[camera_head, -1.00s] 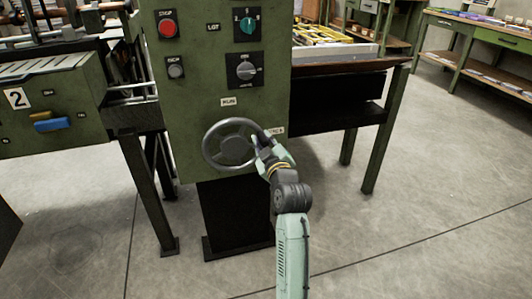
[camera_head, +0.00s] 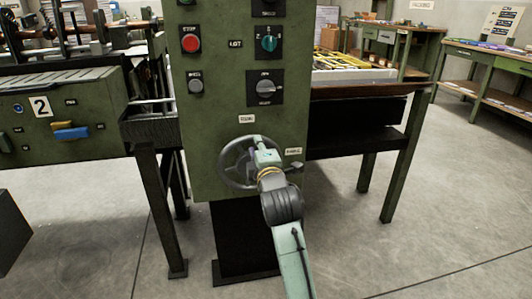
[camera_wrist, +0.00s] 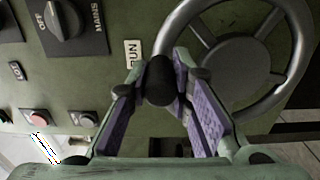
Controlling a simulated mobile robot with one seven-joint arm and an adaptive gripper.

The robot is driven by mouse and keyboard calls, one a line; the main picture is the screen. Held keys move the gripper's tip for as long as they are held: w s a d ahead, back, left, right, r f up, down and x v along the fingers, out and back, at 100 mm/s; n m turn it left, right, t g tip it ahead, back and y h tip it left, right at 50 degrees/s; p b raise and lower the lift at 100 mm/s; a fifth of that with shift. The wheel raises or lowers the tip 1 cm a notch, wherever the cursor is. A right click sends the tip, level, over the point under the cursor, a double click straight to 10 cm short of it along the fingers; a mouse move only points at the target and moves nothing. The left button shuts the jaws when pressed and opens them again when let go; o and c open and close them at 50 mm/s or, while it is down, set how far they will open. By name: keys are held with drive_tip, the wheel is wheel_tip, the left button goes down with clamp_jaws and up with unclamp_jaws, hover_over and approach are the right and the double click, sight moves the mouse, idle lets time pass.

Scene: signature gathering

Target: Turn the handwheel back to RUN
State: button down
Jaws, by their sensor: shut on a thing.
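The grey spoked handwheel (camera_head: 224,167) is on the lower front of the green control cabinet. It also fills the right of the wrist view (camera_wrist: 237,64). My gripper (camera_head: 264,153) is at the wheel's upper right. In the wrist view its purple-padded fingers (camera_wrist: 160,78) are on either side of the wheel's dark knob (camera_wrist: 159,84), shut on it. The RUN label (camera_head: 247,118) is just above the wheel. In the wrist view this label (camera_wrist: 133,53) is close beside the knob. My gripper and arm hide part of the wheel's right side in the head view.
Above the wheel, the cabinet (camera_head: 222,110) carries a red stop button (camera_head: 191,44), a teal dial (camera_head: 268,44) and a mains switch (camera_head: 265,88). A second label (camera_head: 293,151) is right of the wheel. Table legs stand either side; the floor in front is clear.

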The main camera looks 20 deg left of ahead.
drive_tip(key=shift+s+a+n+b, duration=0.3)
drive_tip(key=shift+s+a+n, duration=0.3)
drive_tip(key=shift+a+n, duration=0.4)
drive_tip(key=shift+d+f, duration=0.1)
drive_tip(key=c, duration=1.4)
unclamp_jaws()
drive_tip(key=shift+d, duration=0.1)
drive_tip(key=shift+c, duration=0.2)
drive_tip(key=shift+d, duration=0.1)
drive_tip(key=v, duration=1.2)
